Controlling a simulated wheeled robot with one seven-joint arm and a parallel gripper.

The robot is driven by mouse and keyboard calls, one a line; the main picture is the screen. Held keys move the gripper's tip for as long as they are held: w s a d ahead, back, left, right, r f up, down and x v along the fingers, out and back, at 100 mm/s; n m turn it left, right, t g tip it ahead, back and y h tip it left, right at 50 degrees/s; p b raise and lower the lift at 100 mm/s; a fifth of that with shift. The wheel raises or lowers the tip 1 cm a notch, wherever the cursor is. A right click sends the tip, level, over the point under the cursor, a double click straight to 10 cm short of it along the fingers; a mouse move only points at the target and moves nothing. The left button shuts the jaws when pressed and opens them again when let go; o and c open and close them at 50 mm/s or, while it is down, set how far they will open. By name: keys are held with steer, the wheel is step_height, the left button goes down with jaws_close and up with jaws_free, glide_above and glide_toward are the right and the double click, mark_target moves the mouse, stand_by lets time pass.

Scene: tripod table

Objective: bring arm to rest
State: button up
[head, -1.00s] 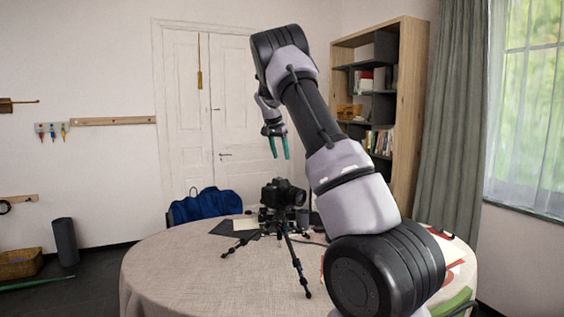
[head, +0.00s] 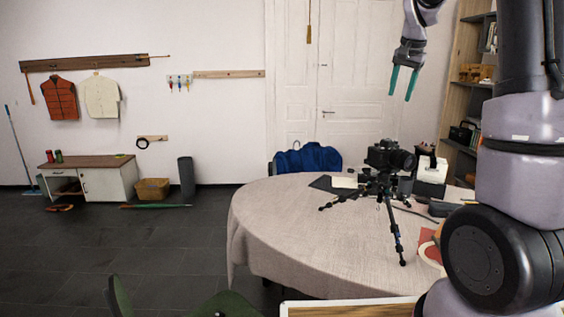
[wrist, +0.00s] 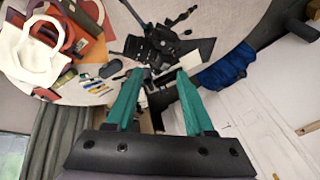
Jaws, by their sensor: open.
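My gripper (head: 403,84) hangs in the air above the back of the table, in front of the white door, with its teal fingers pointing down. The fingers are apart and nothing is between them. The wrist view also shows the open gripper (wrist: 152,88) from above. A black camera on a small tripod (head: 388,157) stands upright on the round, cloth-covered table (head: 290,230), below and apart from the gripper. In the wrist view the tripod (wrist: 150,45) appears beyond the fingertips. My arm fills the right side of the head view and hides part of the table.
A blue bag (head: 308,158) is behind the table. A wooden shelf (head: 450,110) stands at the back right. A low cabinet (head: 100,182) and a basket (head: 152,189) stand along the left wall. A green chair (head: 225,304) is at the front. The floor at left is open.

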steer(key=s+a+r+n+t+y, duration=0.1)
steer(key=s+a+r, duration=0.15)
steer(key=s, duration=0.55)
steer(key=s+a+r+n+y, duration=0.1)
steer(key=s+a, duration=0.3)
steer(key=s, duration=0.4)
steer(key=s+a+f+n, duration=0.1)
steer(key=s+a+f, duration=0.1)
steer(key=s, duration=0.5)
steer(key=s+a+f+n+t, duration=0.1)
steer(key=s+a, duration=0.3)
steer(key=s, duration=0.4)
steer(key=shift+s+f+n+t+y, duration=0.3)
steer(key=shift+f+n, duration=0.15)
steer(key=shift+n, duration=0.05)
